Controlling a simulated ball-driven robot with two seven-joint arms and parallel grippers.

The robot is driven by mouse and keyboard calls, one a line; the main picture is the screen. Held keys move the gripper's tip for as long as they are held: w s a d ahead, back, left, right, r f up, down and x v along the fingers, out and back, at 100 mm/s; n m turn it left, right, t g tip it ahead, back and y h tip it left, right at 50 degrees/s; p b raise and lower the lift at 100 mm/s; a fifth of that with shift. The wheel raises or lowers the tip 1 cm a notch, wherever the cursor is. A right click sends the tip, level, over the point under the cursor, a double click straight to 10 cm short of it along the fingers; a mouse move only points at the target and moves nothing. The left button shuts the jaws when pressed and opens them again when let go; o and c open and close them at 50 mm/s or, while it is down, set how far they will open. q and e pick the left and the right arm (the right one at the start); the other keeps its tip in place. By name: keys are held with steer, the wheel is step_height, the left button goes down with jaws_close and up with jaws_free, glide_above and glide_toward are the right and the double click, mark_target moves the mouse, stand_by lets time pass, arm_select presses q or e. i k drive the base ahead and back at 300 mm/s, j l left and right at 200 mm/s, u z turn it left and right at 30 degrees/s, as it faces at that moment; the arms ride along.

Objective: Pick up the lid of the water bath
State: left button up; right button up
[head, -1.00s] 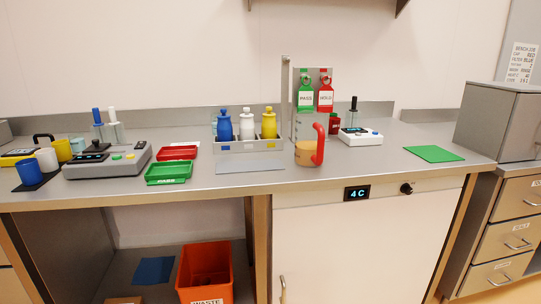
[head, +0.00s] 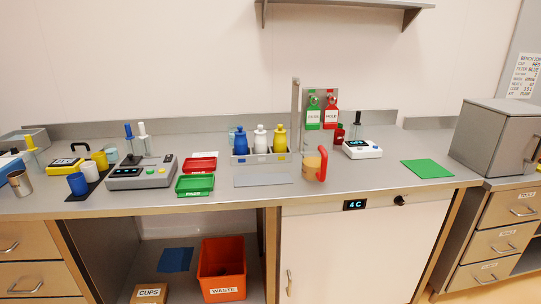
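Neither of my grippers is in view. A grey metal box (head: 24,139) stands at the back left of the bench, partly cut off by the picture edge. It may be the water bath, but I cannot tell for sure, and I cannot make out a separate lid on it. A larger closed grey box (head: 492,136) with a handle on its front stands at the far right.
The bench holds a grey instrument (head: 143,177), red tray (head: 200,164), green tray (head: 195,185), bottle rack (head: 262,157), red-handled jug (head: 312,166), white scale (head: 362,149) and steel cup (head: 19,183). Below is an orange waste bin (head: 222,268). Bench around the green mat (head: 427,169) is clear.

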mark_target(83, 150)
steer(key=u, duration=1.3)
